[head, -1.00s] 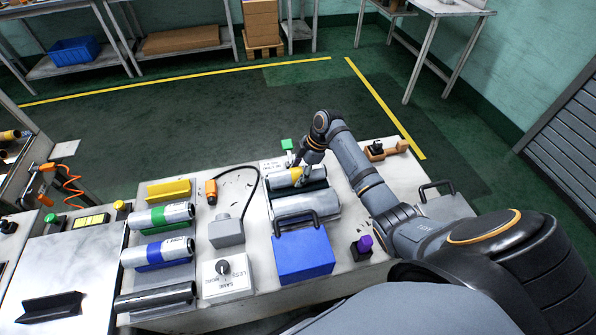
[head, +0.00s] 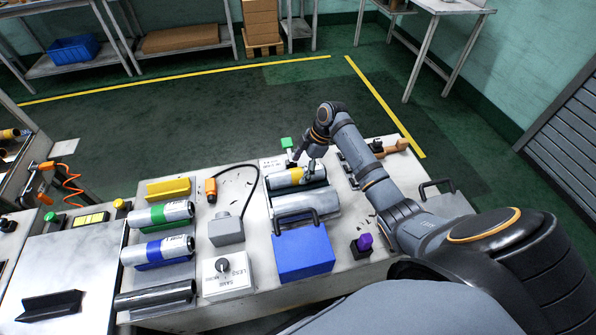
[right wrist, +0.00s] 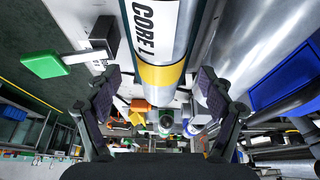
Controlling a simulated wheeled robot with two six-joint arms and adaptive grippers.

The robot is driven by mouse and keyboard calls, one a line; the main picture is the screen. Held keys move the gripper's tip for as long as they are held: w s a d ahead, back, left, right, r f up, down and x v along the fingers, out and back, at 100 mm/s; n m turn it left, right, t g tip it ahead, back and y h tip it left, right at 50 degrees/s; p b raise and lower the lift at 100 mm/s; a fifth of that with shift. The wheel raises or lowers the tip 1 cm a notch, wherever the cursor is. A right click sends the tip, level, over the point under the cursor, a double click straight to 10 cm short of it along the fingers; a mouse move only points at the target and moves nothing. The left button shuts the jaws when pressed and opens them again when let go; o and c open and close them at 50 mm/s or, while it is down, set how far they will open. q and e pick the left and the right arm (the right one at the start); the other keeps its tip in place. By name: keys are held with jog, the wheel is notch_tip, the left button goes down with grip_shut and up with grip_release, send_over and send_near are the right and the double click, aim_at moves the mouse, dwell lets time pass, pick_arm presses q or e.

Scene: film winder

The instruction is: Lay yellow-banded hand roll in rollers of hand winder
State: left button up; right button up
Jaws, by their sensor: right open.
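The yellow-banded hand roll (head: 284,179) is a silver cylinder lying level at the far side of the hand winder (head: 304,252), beside a wide silver cylinder (head: 312,208). In the right wrist view its yellow band (right wrist: 160,76) and "CORE 1" print show. My right gripper (head: 303,167) is just above the roll's right part. In the right wrist view the gripper (right wrist: 160,92) has its fingers spread to either side of the roll, with gaps showing. How the roll sits on the rollers beneath is partly hidden. My left gripper is out of view.
Green-banded (head: 161,216) and blue-banded (head: 157,251) rolls lie to the left, near a yellow block (head: 168,189). A grey box (head: 226,231) with a cable, a dial box (head: 227,274) and a purple knob (head: 365,242) stand around the winder. A green tab (right wrist: 45,65) is close to the gripper.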

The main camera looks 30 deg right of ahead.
jog(key=v, duration=0.9)
jog(key=shift+r, duration=0.3)
